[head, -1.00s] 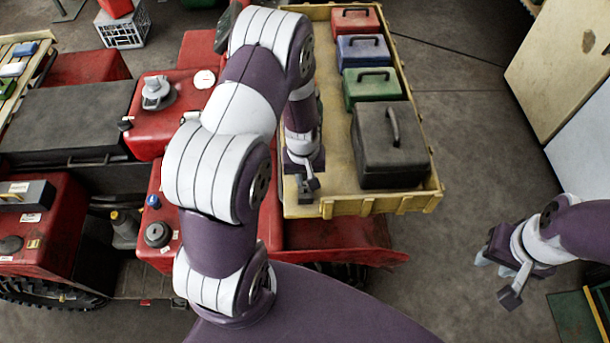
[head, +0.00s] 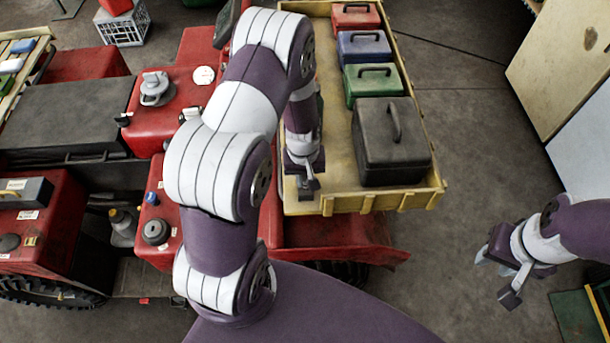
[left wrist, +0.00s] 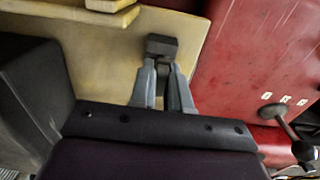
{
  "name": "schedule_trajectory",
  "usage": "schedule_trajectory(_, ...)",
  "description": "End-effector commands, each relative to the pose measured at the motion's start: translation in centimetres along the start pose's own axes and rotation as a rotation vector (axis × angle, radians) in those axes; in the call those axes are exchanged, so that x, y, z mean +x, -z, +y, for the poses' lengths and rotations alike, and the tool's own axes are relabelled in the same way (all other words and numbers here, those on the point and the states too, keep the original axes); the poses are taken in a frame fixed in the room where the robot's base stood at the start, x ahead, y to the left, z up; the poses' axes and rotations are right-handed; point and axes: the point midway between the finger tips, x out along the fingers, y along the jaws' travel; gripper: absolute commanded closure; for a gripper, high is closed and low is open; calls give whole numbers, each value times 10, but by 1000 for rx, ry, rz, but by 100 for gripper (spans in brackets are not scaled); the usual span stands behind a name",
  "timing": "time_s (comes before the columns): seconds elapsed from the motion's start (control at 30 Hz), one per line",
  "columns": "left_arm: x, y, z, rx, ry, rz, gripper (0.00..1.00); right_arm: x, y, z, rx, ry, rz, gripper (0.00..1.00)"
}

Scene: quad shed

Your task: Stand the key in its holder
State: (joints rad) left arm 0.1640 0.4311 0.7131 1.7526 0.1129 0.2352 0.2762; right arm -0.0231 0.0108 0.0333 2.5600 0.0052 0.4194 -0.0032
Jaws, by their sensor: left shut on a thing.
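My left gripper (head: 304,182) is over the near left part of a yellow cargo bed. In the left wrist view its two grey fingers (left wrist: 164,85) are shut on a small dark grey block-like piece (left wrist: 161,46), which I take to be the key; only its end shows beyond the fingertips. In the head view the dark piece (head: 304,194) sits below the gripper, small and partly hidden. My right gripper (head: 493,262) hangs over bare floor at the right, its pale fingers apart and empty. I cannot make out the key's holder in either view.
The yellow cargo bed (head: 432,199) has raised sides. It holds a black case (head: 392,150) right of my left gripper, with green (head: 373,84), blue (head: 364,47) and red (head: 356,15) boxes behind. The red quad (head: 335,236) lies alongside. A lever (left wrist: 290,128) shows in the wrist view.

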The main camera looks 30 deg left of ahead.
Motion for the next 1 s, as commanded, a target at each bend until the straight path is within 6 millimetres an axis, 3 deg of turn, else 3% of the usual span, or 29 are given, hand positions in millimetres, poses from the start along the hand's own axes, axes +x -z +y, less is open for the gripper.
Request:
schedule_trajectory(0.57, 19, 0, 0, 0, 0, 1, 100, 14, -2, 0, 0, 0, 0, 64)
schedule_trajectory(0.6, 17, 0, 0, 0, 0, 1, 71, 12, -1, 0, 0, 0, 0, 64)
schedule_trajectory(0.67, 17, 0, 0, 0, 0, 1, 54, 12, -1, 0, 0, 0, 0, 64)
schedule_trajectory(1.0, 13, 0, 0, 0, -1, 1, 54, 13, -2, 0, 0, 0, 0, 64)
